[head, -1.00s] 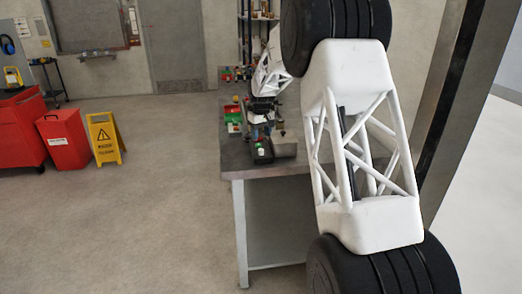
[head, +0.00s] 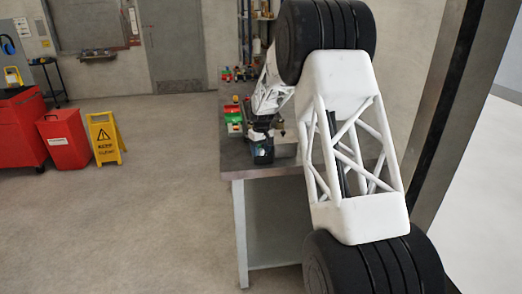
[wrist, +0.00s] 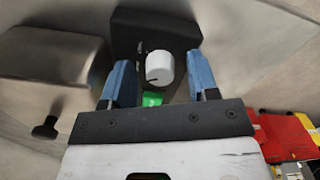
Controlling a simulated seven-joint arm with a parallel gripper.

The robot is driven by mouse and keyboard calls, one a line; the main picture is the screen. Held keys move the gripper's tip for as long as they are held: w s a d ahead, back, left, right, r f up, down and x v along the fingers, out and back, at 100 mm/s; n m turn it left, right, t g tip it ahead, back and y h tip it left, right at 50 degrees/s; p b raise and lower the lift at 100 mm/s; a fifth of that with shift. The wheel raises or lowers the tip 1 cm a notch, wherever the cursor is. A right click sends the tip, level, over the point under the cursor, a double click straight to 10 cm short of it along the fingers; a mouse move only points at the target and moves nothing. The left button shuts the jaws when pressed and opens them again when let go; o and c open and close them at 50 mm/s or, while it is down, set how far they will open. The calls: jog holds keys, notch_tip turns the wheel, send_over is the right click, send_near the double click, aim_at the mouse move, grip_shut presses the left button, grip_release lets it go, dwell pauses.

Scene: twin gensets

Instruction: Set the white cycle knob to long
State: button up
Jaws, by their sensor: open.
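The white cycle knob (wrist: 159,68) sits on a black control box (wrist: 130,28) in the wrist view. A dark pointer line shows on the knob's face, but the label lettering beside it is too small to read. My gripper (wrist: 160,80) is open, with one blue finger on each side of the knob. I cannot tell whether either finger touches it. A green part (wrist: 152,98) shows just below the knob, partly hidden by my gripper. In the head view my gripper (head: 262,142) is over the black box (head: 262,157) near the bench's front edge, and the knob is not clearly visible.
A grey metal box with a dark knob (wrist: 45,130) stands left of the control box in the wrist view. The workbench (head: 232,160) has coloured bins (head: 233,118) farther back.

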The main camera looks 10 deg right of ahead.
jog(key=c, duration=0.9)
jog(key=shift+m, duration=0.3)
jog(key=m, duration=1.1)
jog(key=shift+m, duration=0.3)
